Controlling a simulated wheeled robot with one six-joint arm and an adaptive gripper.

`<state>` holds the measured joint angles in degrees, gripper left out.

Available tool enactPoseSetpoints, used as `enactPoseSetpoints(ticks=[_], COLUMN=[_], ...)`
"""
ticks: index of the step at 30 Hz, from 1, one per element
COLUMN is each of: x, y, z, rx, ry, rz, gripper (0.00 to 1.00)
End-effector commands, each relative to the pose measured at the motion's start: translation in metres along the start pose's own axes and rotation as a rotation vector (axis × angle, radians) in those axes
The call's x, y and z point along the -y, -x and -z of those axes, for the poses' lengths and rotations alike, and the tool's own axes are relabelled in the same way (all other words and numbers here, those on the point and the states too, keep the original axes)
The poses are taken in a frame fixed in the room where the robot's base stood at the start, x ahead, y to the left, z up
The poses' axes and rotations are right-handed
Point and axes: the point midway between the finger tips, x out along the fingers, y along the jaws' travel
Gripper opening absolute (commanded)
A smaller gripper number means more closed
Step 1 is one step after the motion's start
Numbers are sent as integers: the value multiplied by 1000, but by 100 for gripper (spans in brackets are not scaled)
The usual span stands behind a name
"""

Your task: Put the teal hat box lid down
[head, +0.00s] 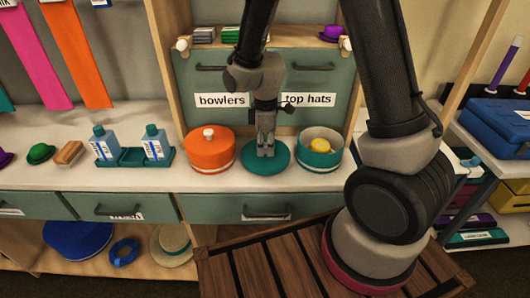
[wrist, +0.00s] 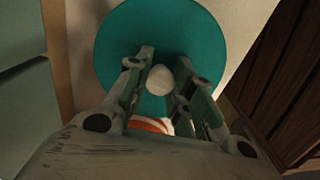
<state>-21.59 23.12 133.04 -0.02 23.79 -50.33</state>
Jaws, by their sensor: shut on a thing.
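The teal hat box lid (head: 254,165) is a flat round disc low over the white counter, between an orange hat box and the open teal hat box (head: 321,163). I cannot tell whether it touches the counter. My gripper (head: 265,149) points down over the lid's middle. In the wrist view the lid (wrist: 120,45) spreads beyond the fingertips, and its pale round knob (wrist: 160,80) sits between the two fingers of my gripper (wrist: 163,68), which is shut on it. The teal box holds something yellow (head: 321,146).
The orange hat box (head: 208,153) with a white knob stands close left of the lid. Bottles (head: 156,143) in a teal tray stand further left. Green drawers (head: 197,80) rise behind. The counter (head: 200,183) in front is clear. A slatted wooden surface (head: 250,275) lies below.

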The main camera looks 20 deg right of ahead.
Motion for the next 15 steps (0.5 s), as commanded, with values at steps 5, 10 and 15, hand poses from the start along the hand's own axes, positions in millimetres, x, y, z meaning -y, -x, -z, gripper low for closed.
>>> enactPoseSetpoints(ticks=[5,10,15], x=[0,0,0], y=[-24,-25,-27], z=[0,0,0], rx=[2,0,0], ry=[0,0,0], rz=[2,0,1], gripper=[4,4,4])
